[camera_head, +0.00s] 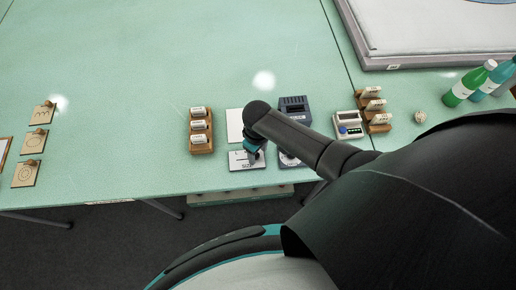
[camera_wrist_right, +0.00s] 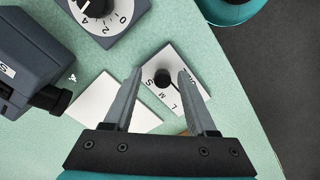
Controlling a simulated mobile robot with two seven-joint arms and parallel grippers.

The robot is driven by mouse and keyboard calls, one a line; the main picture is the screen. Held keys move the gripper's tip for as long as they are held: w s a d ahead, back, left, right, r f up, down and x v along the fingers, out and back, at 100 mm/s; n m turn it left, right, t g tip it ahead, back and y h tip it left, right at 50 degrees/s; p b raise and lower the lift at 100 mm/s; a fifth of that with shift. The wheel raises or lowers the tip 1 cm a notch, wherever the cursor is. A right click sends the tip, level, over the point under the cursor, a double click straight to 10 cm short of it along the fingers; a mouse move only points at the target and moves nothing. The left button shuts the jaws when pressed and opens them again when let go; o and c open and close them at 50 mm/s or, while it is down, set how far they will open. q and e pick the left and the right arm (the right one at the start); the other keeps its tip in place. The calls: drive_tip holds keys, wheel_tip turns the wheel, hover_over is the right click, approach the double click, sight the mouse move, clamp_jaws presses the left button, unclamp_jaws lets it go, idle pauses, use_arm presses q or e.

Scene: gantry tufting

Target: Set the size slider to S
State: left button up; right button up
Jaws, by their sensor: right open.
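The size slider (camera_head: 238,162) is a white plate marked SIZE near the table's front edge. In the right wrist view the slider plate (camera_wrist_right: 195,92) shows a round black knob (camera_wrist_right: 162,77) and the letters M and L; I cannot tell for sure which letter the knob stands at. My right gripper (camera_wrist_right: 160,72) is open, its two fingers on either side of the knob in this view. Whether they touch it is not clear. In the head view my right gripper (camera_head: 254,150) is over the plate and hides part of it. My left gripper is not in view.
A dial (camera_wrist_right: 97,8) with numbers and a dark device (camera_head: 294,106) stand close beside the slider. A white card (camera_head: 234,122) lies behind it. A wooden rack (camera_head: 202,146) is to the left. Bottles (camera_head: 468,85) stand far right. The table's middle left is clear.

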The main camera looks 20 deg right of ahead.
sight(258, 155)
drive_tip(key=shift+r, duration=0.1)
wheel_tip(258, 155, up, 15)
drive_tip(key=p, duration=0.3)
drive_tip(key=shift+p, duration=0.3)
idle(0.4)
